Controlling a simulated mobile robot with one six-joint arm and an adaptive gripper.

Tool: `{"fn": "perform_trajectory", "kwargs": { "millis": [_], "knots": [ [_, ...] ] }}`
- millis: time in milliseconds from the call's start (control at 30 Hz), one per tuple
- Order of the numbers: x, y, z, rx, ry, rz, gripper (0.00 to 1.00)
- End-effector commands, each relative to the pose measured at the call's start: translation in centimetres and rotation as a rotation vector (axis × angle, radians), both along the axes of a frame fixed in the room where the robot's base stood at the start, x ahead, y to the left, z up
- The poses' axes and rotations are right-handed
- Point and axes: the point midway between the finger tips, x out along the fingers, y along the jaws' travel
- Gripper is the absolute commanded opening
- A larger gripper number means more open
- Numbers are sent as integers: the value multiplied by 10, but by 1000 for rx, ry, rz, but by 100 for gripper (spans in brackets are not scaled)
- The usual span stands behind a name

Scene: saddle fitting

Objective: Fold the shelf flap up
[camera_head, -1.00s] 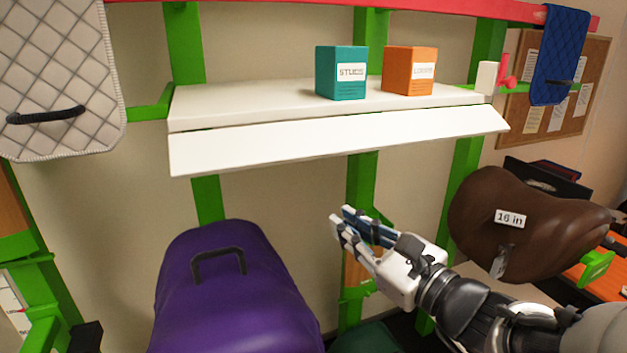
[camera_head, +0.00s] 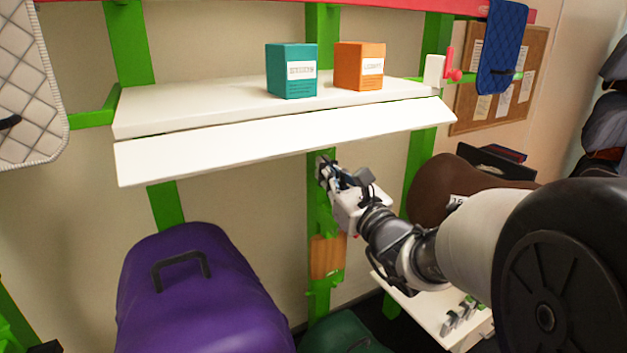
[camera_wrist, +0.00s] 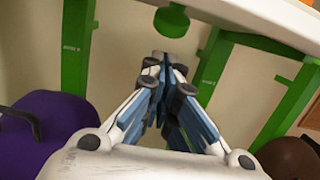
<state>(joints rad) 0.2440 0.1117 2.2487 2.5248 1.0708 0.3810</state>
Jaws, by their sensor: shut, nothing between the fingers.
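The white shelf flap (camera_head: 285,139) hangs tilted down and outward along the front edge of the white shelf (camera_head: 200,108). My gripper (camera_head: 324,170) is just below the flap, right of its middle, with its fingers pointing toward the wall. A small gap seems to lie between the fingers and the flap's lower edge; whether they touch I cannot tell. In the wrist view my gripper (camera_wrist: 165,75) has its fingertips together, with nothing between them. A white underside of the flap or shelf (camera_wrist: 245,15) crosses the upper right of that view.
A teal box (camera_head: 292,70) and an orange box (camera_head: 360,66) stand on the shelf. A red-handled white latch (camera_head: 436,69) is at its right end. A purple case (camera_head: 195,290) sits below left. A brown saddle (camera_head: 432,185) is to the right. Green posts (camera_head: 163,208) stand behind.

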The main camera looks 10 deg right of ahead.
Motion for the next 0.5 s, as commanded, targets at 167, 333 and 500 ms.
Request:
{"fn": "perform_trajectory", "kwargs": {
  "millis": [167,333,500],
  "knots": [
    [-8,-2,15,-1,1,0,0],
    [-10,-2,16,-1,2,0,0],
    [-10,-2,16,-1,2,0,0]
  ]
}}
